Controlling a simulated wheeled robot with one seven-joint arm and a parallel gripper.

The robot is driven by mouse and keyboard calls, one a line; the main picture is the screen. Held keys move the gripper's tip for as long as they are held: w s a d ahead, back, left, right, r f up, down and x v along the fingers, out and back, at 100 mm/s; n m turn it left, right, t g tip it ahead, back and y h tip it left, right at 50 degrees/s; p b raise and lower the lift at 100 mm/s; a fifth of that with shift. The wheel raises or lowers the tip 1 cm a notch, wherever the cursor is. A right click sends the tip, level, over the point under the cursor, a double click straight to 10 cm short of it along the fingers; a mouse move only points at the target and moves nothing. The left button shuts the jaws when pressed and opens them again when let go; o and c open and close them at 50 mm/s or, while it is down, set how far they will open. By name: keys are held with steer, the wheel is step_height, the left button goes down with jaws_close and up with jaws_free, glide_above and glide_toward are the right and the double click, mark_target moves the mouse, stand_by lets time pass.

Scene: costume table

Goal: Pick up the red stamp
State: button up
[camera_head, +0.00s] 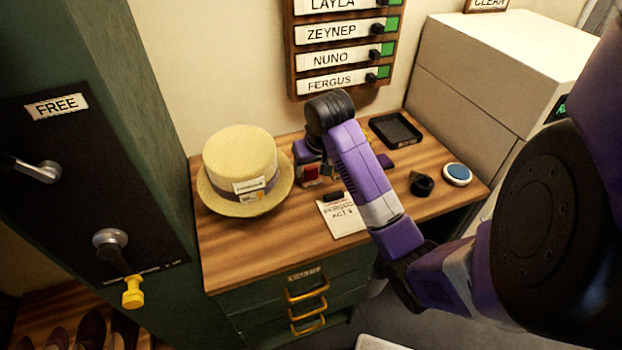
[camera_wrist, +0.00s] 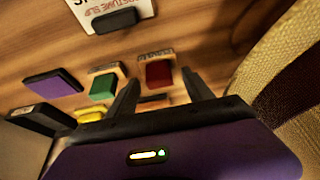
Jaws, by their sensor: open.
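The red stamp (camera_wrist: 158,74) stands on the wooden table and shows its red top in the wrist view. In the head view it is a small red block (camera_head: 311,173) beside the straw hat. My gripper (camera_wrist: 160,78) is open, with one finger on each side of the red stamp in the picture. Nothing is held. I cannot tell how high the fingertips are above the stamp. In the head view my arm and gripper cover part of the table around it.
A green stamp (camera_wrist: 103,87) stands beside the red one, with a yellow one (camera_wrist: 91,114) close by. A purple pad (camera_wrist: 52,84) lies farther left. The straw hat (camera_head: 238,160) stands close on the other side. A paper slip (camera_head: 343,216) bears a black object (camera_wrist: 115,20).

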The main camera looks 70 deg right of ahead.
steer(key=shift+d+f, duration=0.1)
steer(key=shift+f, duration=0.25)
steer(key=shift+c, duration=0.2)
jaws_close()
